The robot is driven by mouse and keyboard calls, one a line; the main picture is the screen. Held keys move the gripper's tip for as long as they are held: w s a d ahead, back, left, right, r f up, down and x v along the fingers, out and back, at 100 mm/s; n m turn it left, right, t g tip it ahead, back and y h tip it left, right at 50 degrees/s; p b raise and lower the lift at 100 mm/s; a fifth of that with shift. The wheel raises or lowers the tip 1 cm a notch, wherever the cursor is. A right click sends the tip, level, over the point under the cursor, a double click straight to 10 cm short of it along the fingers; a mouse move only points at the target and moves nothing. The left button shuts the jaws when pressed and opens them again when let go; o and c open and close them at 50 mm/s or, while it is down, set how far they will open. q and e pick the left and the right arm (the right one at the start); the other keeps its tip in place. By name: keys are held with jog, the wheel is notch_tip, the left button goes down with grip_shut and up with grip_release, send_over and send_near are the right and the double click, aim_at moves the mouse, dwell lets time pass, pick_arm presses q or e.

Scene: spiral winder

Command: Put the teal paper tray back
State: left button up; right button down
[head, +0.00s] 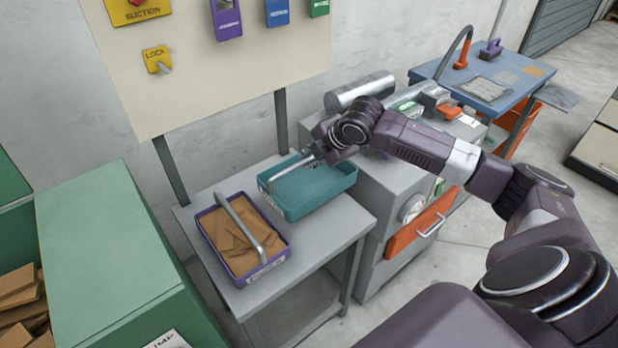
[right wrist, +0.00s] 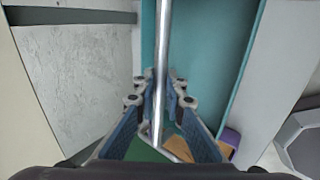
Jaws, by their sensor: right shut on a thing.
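The teal paper tray (head: 310,192) is at the back right of the small grey table, right beside the purple tray. It looks empty and level. Its metal bar handle (head: 292,167) runs over its top. My right gripper (head: 322,152) is over the tray's far side, shut on the handle. In the right wrist view the handle (right wrist: 162,60) passes between the two fingers (right wrist: 160,95), with the teal tray (right wrist: 205,50) beneath. I cannot tell whether the tray's bottom touches the table. My left gripper is not in view.
The purple tray (head: 258,268) with brown pieces and a bar handle fills the left of the grey table (head: 335,228). A grey machine (head: 385,195) with an orange drawer (head: 418,232) stands close on the right. A green bin (head: 115,245) is at left, a wall board (head: 205,70) behind.

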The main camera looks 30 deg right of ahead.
aim_at(303, 181)
jog(key=shift+f, duration=3.3)
jog(key=shift+f, duration=0.1)
jog(key=c, duration=2)
grip_release()
jog(key=v, duration=1.2)
